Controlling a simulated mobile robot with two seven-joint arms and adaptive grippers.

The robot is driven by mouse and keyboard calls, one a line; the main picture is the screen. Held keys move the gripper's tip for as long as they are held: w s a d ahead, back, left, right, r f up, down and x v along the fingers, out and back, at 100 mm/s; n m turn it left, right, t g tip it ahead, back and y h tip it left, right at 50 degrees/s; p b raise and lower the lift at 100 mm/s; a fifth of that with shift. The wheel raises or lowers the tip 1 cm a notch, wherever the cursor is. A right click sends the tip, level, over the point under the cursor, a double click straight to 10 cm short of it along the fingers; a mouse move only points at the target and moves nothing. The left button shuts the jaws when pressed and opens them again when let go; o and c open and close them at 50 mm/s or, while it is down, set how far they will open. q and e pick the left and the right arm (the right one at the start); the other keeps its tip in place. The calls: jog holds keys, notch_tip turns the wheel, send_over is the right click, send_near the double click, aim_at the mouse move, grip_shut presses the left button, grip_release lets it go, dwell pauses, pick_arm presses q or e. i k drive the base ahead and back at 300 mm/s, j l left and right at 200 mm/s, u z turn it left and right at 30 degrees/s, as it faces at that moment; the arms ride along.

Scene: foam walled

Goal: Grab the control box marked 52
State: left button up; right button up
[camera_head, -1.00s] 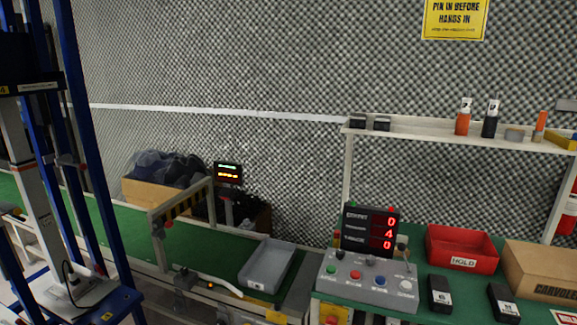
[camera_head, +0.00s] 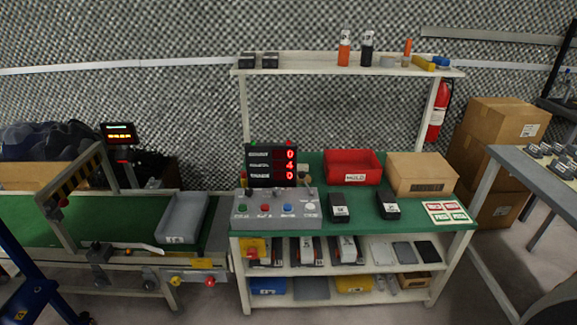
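Two black boxes with white labels lie on the green top of the workbench (camera_head: 460,231), one left (camera_head: 339,207) and one right (camera_head: 387,204). Several more dark boxes with pale labels, such as one in the middle (camera_head: 346,250), lie on the shelf just below the top. The label marks are too small to read, so I cannot tell which box is marked 52. Neither of my grippers is in view.
A grey button panel (camera_head: 250,209), a display (camera_head: 271,167), a red bin (camera_head: 352,168) and a cardboard box (camera_head: 421,174) stand on the bench. A conveyor with a grey tray (camera_head: 182,217) adjoins it left. A grey table (camera_head: 550,178) stands right. Floor shows in front.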

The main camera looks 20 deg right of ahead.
aim_at(389, 208)
jog(key=z, duration=1.45)
